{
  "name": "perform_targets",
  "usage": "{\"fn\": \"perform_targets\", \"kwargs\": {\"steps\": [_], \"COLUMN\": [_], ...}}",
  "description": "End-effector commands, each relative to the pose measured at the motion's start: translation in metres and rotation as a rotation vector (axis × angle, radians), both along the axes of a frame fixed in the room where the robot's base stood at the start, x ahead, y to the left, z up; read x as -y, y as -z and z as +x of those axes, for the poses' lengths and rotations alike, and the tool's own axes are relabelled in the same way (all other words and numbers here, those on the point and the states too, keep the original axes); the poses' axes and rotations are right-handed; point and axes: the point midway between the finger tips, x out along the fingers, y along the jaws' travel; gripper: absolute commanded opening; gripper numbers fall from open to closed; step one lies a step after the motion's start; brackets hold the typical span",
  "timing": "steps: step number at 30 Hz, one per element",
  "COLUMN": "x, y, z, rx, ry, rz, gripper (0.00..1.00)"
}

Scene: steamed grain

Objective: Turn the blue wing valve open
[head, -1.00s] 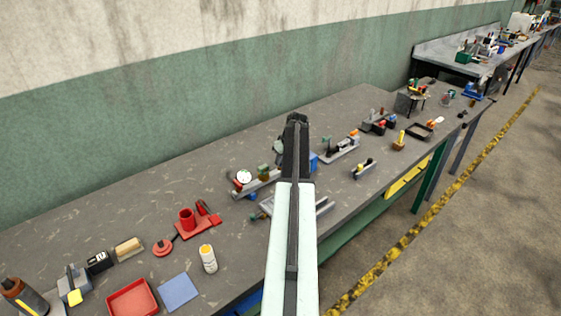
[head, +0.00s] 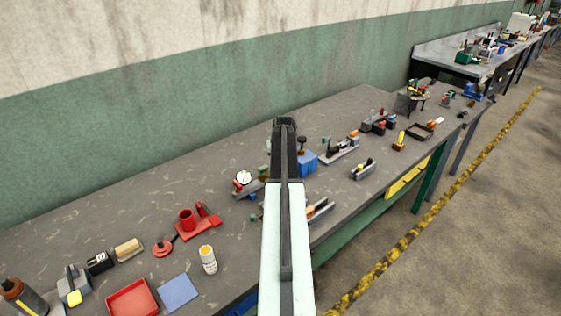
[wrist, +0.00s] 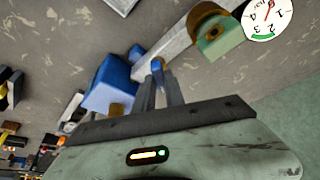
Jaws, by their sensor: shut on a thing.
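The blue wing valve (wrist: 157,64) shows in the wrist view as a small blue tab beside a grey bar-like pipe. My gripper (wrist: 161,78) has its two narrow grey fingers close together at this tab and is shut on it. How far the valve is turned cannot be told. In the head view my gripper's end (head: 284,124) is over the middle of the bench, and my arm hides the valve and the fingertips.
A blue block (wrist: 112,88) is close left of the fingers; it also shows in the head view (head: 307,164). A white dial gauge (wrist: 267,17) and a green fitting (wrist: 218,38) are at upper right. A red holder (head: 188,222) stands on the bench (head: 95,215).

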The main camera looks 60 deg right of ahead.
Motion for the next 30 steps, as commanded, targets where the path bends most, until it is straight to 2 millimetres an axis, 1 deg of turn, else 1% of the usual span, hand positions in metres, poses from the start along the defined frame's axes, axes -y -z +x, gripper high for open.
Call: {"fn": "perform_targets", "kwargs": {"steps": [3,18,24,30], "x": [-0.0019,-0.0015,-0.0010,-0.0009], "y": [0.0000,0.0000,0.0000,0.0000], "z": [0.0031,0.0064,0.0076,0.0079], "rx": [0.002,0.002,0.004,0.004], "ry": [0.106,0.580,0.749,0.882], "rz": [0.000,0.003,0.002,0.004], "gripper": [0.00,0.00,0.00,0.00]}}
